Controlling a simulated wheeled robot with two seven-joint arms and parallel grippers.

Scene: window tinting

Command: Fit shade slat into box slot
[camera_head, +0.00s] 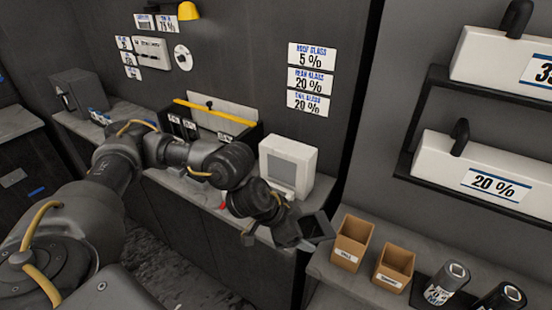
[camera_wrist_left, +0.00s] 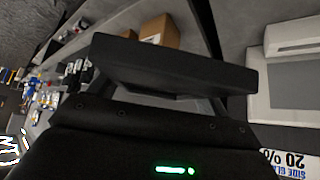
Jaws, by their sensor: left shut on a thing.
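My left gripper (camera_head: 302,236) is in the middle of the head view, in front of the white boxy device and left of the small brown boxes. It is shut on a dark flat slat (camera_head: 319,226), whose grey face shows beyond the fingers. In the left wrist view the slat (camera_wrist_left: 170,68) lies crosswise as a wide dark bar between the two fingers. The dark slot box (camera_head: 243,140) stands on the counter by the back wall, with white labels on its front. The arm partly covers its front, and the slots are hard to make out. My right gripper is not in view.
The white boxy device (camera_head: 288,165) stands between the slot box and the gripper. Two open brown boxes (camera_head: 352,242) and dark cans (camera_head: 446,283) stand on the right counter. Wall shelves hold white containers (camera_head: 480,175).

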